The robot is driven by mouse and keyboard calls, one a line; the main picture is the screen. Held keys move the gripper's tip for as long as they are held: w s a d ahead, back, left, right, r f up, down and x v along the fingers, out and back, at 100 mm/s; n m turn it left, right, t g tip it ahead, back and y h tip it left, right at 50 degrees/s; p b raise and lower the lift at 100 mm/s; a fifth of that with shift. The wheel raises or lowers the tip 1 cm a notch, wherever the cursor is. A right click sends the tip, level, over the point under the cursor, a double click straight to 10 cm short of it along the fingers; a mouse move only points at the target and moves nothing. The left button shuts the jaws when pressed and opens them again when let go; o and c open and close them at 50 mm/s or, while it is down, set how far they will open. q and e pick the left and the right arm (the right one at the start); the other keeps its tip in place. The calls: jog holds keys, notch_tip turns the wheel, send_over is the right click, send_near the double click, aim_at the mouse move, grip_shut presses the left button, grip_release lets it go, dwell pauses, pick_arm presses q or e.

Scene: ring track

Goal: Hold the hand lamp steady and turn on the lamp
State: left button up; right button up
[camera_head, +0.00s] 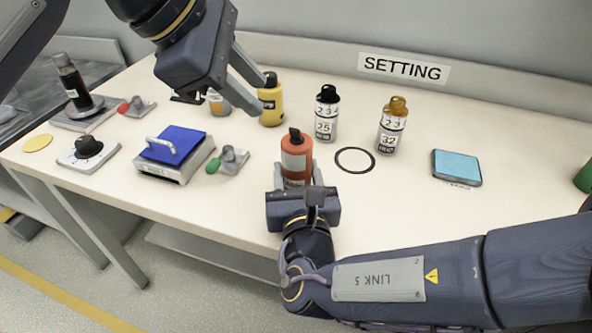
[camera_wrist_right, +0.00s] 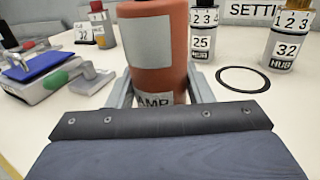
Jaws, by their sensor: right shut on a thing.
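The hand lamp (camera_head: 294,158) is an orange-red cylinder with a grey patch and a dark cap on top. It stands upright near the table's front edge. In the right wrist view the lamp (camera_wrist_right: 160,50) shows a label reading "AMP", and its top is cut off. My right gripper (camera_head: 297,183) is shut around its lower part, one finger on each side. The lamp's base is hidden, so I cannot tell whether it touches the table. My left gripper (camera_head: 259,100) is open and empty, up and left of the lamp, in front of a yellow bottle (camera_head: 271,103).
Behind the lamp stand a black-capped bottle marked 25 (camera_head: 326,117) and an orange-capped one marked 32 (camera_head: 392,127). A black ring (camera_head: 355,160) and a blue pad (camera_head: 457,166) lie right. A blue-topped block (camera_head: 172,147), green-knobbed piece (camera_head: 229,160) and dial (camera_head: 88,147) stand left.

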pick_arm(q)
jog(key=s+f+g, duration=0.1)
jog(key=f+g, duration=0.1)
jog(key=f, duration=0.1)
jog(key=s+a+f+g, duration=0.1)
jog(key=s+f, duration=0.1)
jog(key=f, duration=0.2)
jog(key=s+f+g, duration=0.1)
jog(key=f+g, duration=0.1)
jog(key=f, duration=0.2)
jog(key=shift+s+a+f+g, duration=0.2)
jog(key=shift+s+a+g, duration=0.1)
jog(key=shift+s, duration=0.1)
grip_shut()
jog(key=s+f+n+g+h, duration=0.2)
jog(key=s+f+n+h, duration=0.3)
jog(key=n+h, duration=0.35)
jog(key=w+a+n+t+h, duration=0.4)
jog(key=a+n+t+h, duration=0.1)
jog(key=n+t, duration=0.6)
jog(key=shift+w+a+r+n+t, duration=0.2)
jog(key=shift+a+r+n+t, duration=0.1)
jog(key=shift+a+r+n, duration=0.15)
jog(key=shift+h, duration=0.25)
